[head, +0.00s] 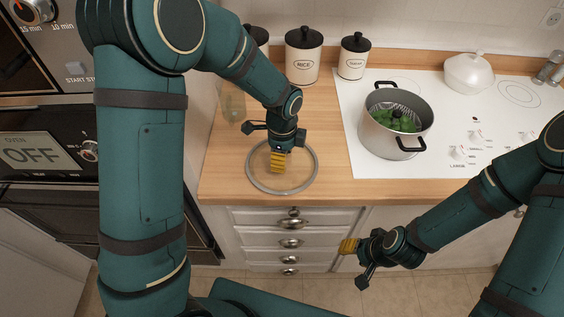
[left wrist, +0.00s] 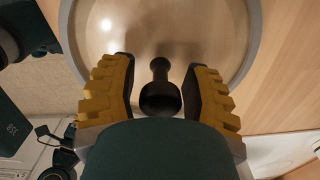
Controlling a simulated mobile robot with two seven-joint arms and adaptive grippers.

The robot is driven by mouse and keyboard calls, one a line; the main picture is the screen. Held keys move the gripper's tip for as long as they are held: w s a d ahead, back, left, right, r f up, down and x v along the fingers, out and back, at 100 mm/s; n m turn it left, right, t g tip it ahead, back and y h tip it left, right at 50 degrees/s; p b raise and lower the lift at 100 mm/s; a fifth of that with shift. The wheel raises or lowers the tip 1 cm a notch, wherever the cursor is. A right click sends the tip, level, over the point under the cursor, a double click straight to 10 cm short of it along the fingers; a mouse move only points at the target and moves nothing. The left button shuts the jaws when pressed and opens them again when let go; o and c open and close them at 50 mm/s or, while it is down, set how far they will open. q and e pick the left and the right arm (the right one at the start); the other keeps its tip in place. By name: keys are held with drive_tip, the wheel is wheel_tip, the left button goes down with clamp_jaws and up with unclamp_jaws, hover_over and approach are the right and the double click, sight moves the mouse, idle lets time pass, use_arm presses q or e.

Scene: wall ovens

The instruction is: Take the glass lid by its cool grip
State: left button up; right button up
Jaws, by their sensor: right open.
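The glass lid (head: 315,172) lies on the wooden counter near its front edge, its clear disc ringed by a grey rim. The left wrist view shows the rim (left wrist: 252,35) and the black knob grip (left wrist: 160,92) standing on the lid. My left gripper (head: 277,165) points down over the lid and hides the knob in the head view. In the left wrist view its yellow fingers (left wrist: 160,75) stand apart on either side of the knob, with a gap on each side. My right gripper (head: 346,246) is open and empty, in front of the drawers.
A pot (head: 375,135) with green food stands on the white cooktop (head: 362,168) to the right. A rice canister (head: 303,65), a smaller canister (head: 354,62) and a glass jar (head: 233,105) stand behind the lid. A wall oven (head: 40,150) is at the left. Counter right of the lid is clear.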

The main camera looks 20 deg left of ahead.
use_arm(q)
clamp_jaws()
